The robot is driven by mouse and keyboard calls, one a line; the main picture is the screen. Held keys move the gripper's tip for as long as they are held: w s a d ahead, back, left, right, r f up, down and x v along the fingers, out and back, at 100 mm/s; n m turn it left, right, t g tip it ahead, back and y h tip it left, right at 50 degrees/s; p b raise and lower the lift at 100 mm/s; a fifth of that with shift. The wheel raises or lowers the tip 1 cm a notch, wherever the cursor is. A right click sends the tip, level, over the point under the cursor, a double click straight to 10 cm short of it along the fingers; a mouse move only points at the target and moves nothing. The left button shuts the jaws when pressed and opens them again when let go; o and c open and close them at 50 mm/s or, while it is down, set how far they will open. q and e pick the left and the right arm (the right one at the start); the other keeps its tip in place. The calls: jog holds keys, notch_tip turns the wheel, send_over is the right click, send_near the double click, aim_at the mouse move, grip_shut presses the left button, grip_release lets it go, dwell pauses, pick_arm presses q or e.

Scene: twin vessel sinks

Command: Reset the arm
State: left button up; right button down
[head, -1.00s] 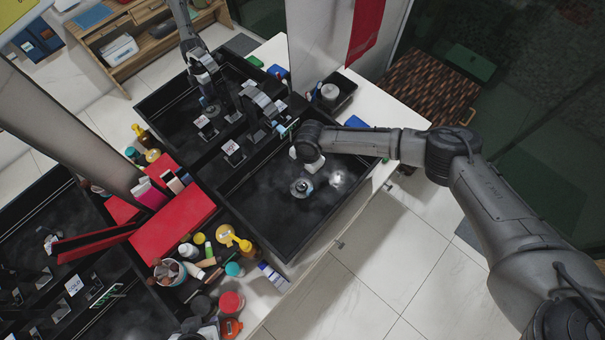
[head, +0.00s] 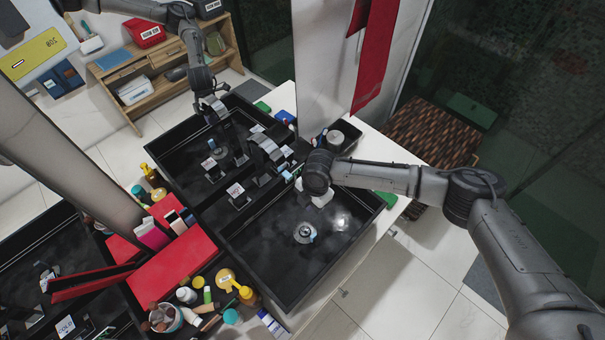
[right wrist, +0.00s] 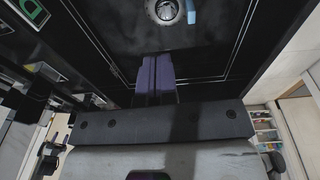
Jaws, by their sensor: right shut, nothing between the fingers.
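My right arm comes in from the right in the head view, its round wrist joint above the back part of a black basin (head: 262,262). My right gripper (right wrist: 157,75) shows in the right wrist view with its two purple fingers together, empty. In the head view its fingertips are hidden behind the wrist. The fingers point toward the round drain (head: 303,232), which has a small blue piece beside it and also shows in the right wrist view (right wrist: 165,10). My left gripper is in neither view.
A grey faucet (head: 263,150) stands at the basin's back edge, close to my wrist. A mirror behind reflects basin and arm. Left of the basin are a red box (head: 175,262), a yellow pump bottle (head: 243,292) and a cup (head: 166,318). Open tiled floor lies at the front right.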

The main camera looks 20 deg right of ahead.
jog(key=s+a+f+m+t+y, duration=0.15)
jog(key=s+a+m+y, duration=0.35)
jog(key=s+a, duration=1.05)
jog(key=s+d+r+m+t+h, duration=0.1)
jog(key=s+d+m+h, duration=0.2)
jog(key=s+d+m, duration=0.6)
jog(key=s+d+r+m+t+h, duration=0.1)
jog(key=s+d+m+h, duration=0.2)
jog(key=s+d+m, duration=0.6)
notch_tip(320, 180, up, 20)
jog(key=w+d+n+p, duration=0.2)
jog(key=p, duration=1.8)
jog(key=shift+w+p, duration=0.25)
jog(key=shift+p, duration=0.1)
